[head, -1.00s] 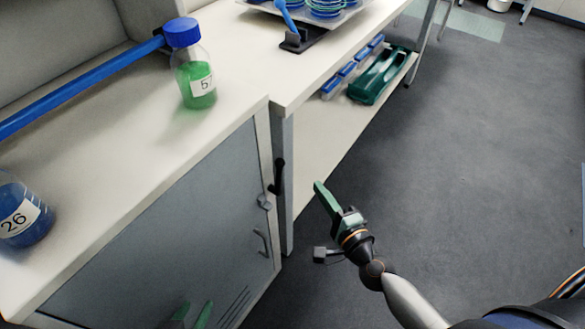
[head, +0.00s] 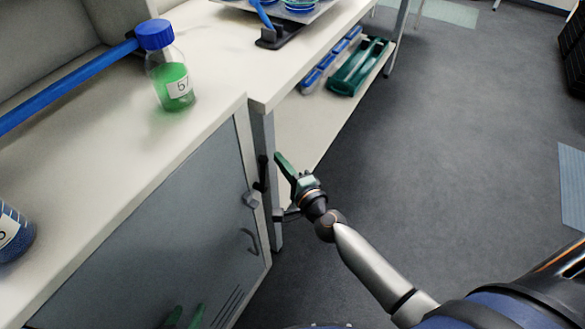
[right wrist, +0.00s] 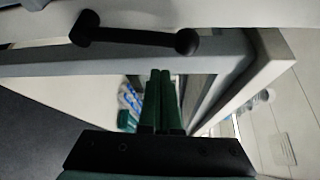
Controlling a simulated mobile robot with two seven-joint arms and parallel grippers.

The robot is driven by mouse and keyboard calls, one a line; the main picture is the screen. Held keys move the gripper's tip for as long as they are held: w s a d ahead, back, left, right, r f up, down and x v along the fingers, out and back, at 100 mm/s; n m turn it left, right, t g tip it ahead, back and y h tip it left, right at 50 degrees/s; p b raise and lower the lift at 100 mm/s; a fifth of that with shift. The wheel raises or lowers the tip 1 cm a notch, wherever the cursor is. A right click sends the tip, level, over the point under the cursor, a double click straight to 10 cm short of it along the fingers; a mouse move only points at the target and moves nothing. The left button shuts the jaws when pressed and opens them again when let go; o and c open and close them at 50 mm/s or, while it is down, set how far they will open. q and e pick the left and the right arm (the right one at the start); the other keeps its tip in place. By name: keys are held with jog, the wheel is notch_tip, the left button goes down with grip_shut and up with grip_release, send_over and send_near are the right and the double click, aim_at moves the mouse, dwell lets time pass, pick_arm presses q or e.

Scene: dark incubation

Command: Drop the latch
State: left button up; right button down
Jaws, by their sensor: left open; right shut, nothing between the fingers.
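The latch is a black bar (head: 262,172) on the front edge of the grey cabinet, standing roughly upright in the head view. In the right wrist view the black latch bar (right wrist: 135,36) crosses the upper part, with a rounded knob at each end. A small grey catch block (head: 250,199) sits just below it, beside the cabinet door (head: 170,215), which looks closed. My right gripper (head: 282,162) is shut and empty, just right of the latch; its green fingers (right wrist: 161,92) look apart from the bar. My left gripper (head: 186,316) is open, low before the door.
A bottle of green liquid (head: 170,75) stands on the white worktop (head: 120,150), and a blue one (head: 14,232) at the left edge. A door handle (head: 250,241) sits below the catch. A lower shelf holds a green tray (head: 358,68).

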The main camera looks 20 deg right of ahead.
pick_arm(q)
jog(key=shift+w+r, duration=0.15)
jog(key=shift+r, duration=0.35)
pick_arm(e)
jog(key=shift+s+a+r, duration=0.15)
jog(key=shift+s+a, duration=0.25)
jog(key=shift+a, duration=0.25)
jog(key=shift+s+a+r, duration=0.15)
jog(key=shift+s+a, duration=0.2)
jog(key=shift+a, duration=0.25)
pick_arm(q)
jog(key=shift+d+f, duration=0.1)
jog(key=shift+f, duration=0.05)
jog(key=shift+f+b, duration=0.55)
pick_arm(e)
jog(key=shift+s+a+n, duration=0.15)
jog(key=shift+a+n, duration=0.05)
jog(key=shift+n, duration=0.1)
pick_arm(q)
jog(key=shift+s+f, duration=0.1)
jog(key=shift+s, duration=0.15)
